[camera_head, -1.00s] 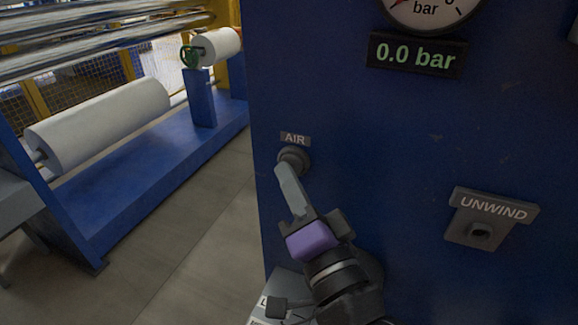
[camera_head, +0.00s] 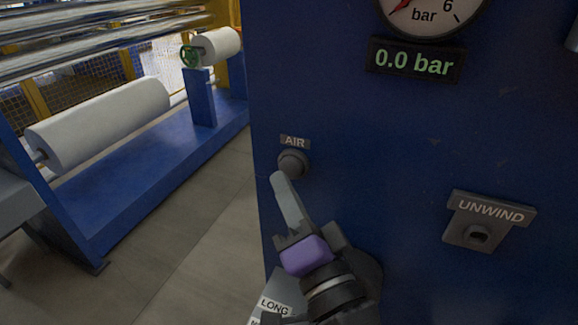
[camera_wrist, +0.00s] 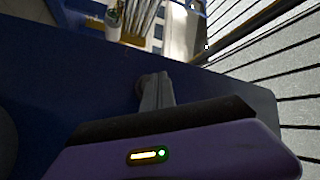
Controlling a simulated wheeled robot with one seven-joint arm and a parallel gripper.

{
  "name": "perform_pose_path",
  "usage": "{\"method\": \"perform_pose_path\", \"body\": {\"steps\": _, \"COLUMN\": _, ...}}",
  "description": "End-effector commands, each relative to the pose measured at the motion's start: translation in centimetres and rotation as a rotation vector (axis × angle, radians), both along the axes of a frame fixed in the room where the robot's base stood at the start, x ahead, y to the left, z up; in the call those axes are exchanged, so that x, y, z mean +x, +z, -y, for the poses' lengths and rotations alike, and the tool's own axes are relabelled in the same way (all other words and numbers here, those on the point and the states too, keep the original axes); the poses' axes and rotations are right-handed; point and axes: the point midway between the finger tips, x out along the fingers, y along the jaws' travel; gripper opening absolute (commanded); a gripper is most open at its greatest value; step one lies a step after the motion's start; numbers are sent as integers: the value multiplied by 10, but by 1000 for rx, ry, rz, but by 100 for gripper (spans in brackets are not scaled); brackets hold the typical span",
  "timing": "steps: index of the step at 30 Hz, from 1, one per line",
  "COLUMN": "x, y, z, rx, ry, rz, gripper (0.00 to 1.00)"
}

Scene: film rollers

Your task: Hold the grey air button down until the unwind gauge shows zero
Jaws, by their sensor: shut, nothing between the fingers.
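The grey air button (camera_head: 293,163) sits on the blue panel under the AIR label (camera_head: 295,141). My gripper (camera_head: 279,177) is shut and empty, with its fingertips just below and left of the button, and a small gap shows between them in the head view. In the wrist view the button (camera_wrist: 150,82) shows partly behind my shut fingers (camera_wrist: 157,80). The gauge (camera_head: 428,14) is cut by the top edge, its red needle at the low left. The display (camera_head: 414,60) below it reads 0.0 bar.
An UNWIND socket plate (camera_head: 484,222) juts from the blue panel (camera_head: 380,130) at the right. White film rolls (camera_head: 100,123) lie on a blue machine frame at the left. A plate lettered LONG (camera_head: 275,306) is at the bottom. Bare floor (camera_head: 185,225) lies between.

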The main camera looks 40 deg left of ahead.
Motion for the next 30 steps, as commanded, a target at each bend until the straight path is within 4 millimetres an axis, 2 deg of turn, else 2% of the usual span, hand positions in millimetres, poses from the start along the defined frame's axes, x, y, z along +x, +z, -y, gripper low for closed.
{"method": "perform_pose_path", "body": {"steps": 11, "x": -3, "y": 0, "z": 0, "rx": 1, "ry": 2, "rz": 0, "gripper": 0}}
{"method": "perform_pose_path", "body": {"steps": 24, "x": -40, "y": 1, "z": 9, "rx": 0, "ry": 2, "rz": -2, "gripper": 0}}
{"method": "perform_pose_path", "body": {"steps": 30, "x": -50, "y": 0, "z": 12, "rx": 1, "ry": 0, "rz": -1, "gripper": 0}}
